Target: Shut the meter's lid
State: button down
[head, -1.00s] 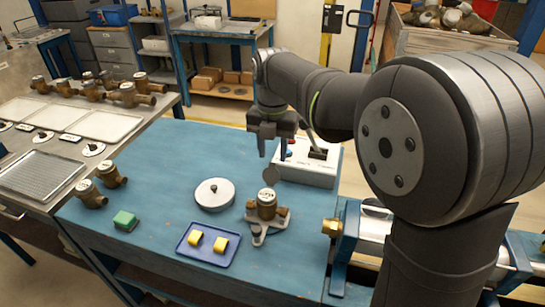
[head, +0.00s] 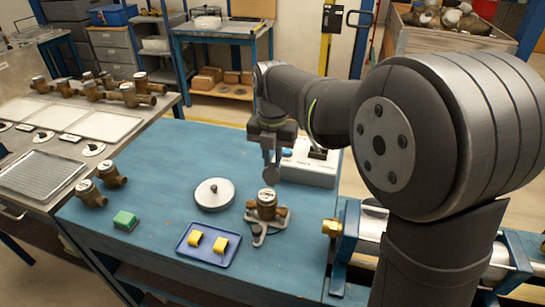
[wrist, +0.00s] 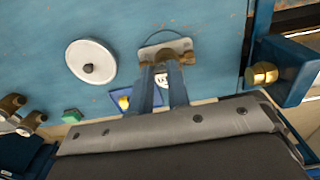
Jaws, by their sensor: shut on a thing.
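The brass meter (head: 267,206) stands upright on the blue bench in a grey holder, its pale dial facing up. In the wrist view its dial (wrist: 163,78) shows between my fingers. My gripper (head: 271,172) points down just behind and above the meter, shut on the meter's round lid. The lid stands raised at the back of the dial and is mostly hidden by the fingers. In the wrist view the two fingers (wrist: 163,92) lie on either side of the dial.
A round white disc with a knob (head: 214,194) lies left of the meter. A blue tray (head: 208,262) with two yellow blocks sits in front. A green block (head: 125,220) and brass fittings are at left. A grey-white box (head: 312,170) stands behind right; a pipe clamp (head: 346,240) is at right.

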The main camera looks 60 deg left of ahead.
aim_at(271, 175)
jog(key=shift+s, duration=0.1)
jog(key=shift+s+d+r+t+y, duration=0.15)
jog(key=shift+s+d+t+y, duration=0.5)
jog(key=shift+t+y, duration=0.15)
jog(key=shift+s+d+t+y, duration=0.6)
jog(key=shift+d+t+y, duration=0.05)
jog(key=shift+t+y, duration=0.35)
jog(key=s+d+t+y, duration=0.1)
jog(key=s+d+f+t+y, duration=0.1)
jog(key=t+y, duration=0.1)
jog(key=shift+f, duration=0.1)
jog(key=shift+s+d+f+t+y, duration=0.4)
jog(key=shift+f+t+y, duration=0.05)
jog(key=shift+t+y, duration=0.25)
jog(key=f+t+y, duration=0.1)
jog(key=s+d+f+t+y, duration=0.1)
jog(key=f+t+y, duration=0.1)
jog(key=shift+s+d+t+y, duration=0.25)
jog(key=shift+t+y, duration=0.15)
jog(key=shift+s+d+f+t+y, duration=0.15)
jog(key=shift+d+f+t+y, duration=0.05)
jog(key=shift+f+t+y, duration=0.7)
jog(key=shift+r, duration=0.1)
